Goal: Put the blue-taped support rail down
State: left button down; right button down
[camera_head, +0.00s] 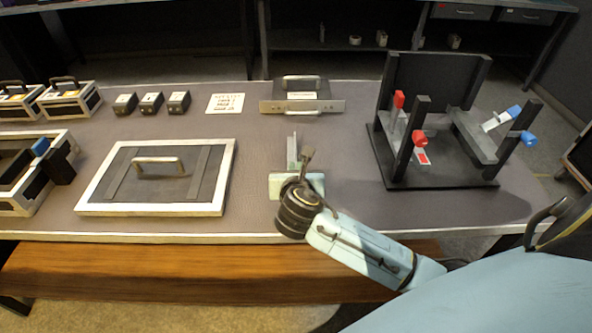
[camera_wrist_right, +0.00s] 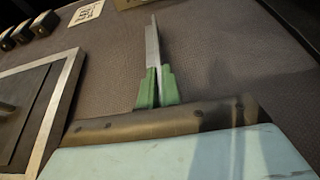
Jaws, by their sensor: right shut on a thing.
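My right gripper (camera_head: 292,150) is over the middle of the grey table and points away from me. In the right wrist view its green fingers (camera_wrist_right: 155,88) are together, with a thin grey piece (camera_wrist_right: 152,45) reaching forward from between them. I see no blue tape on that piece and cannot tell whether it is the rail. A black stand (camera_head: 440,176) at the right has blue ends (camera_head: 527,138) on its right side and red ends (camera_head: 399,98) on its left. My left gripper is not in view.
A framed panel with a handle (camera_head: 150,209) lies left of my gripper. A handled block (camera_head: 301,106), a white label card (camera_head: 225,103) and several small black blocks (camera_head: 152,103) stand behind. An open case (camera_head: 65,135) is at far left. Bare table lies between gripper and stand.

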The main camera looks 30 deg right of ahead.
jog(key=shift+f, duration=0.1)
jog(key=c, duration=1.6)
grip_release()
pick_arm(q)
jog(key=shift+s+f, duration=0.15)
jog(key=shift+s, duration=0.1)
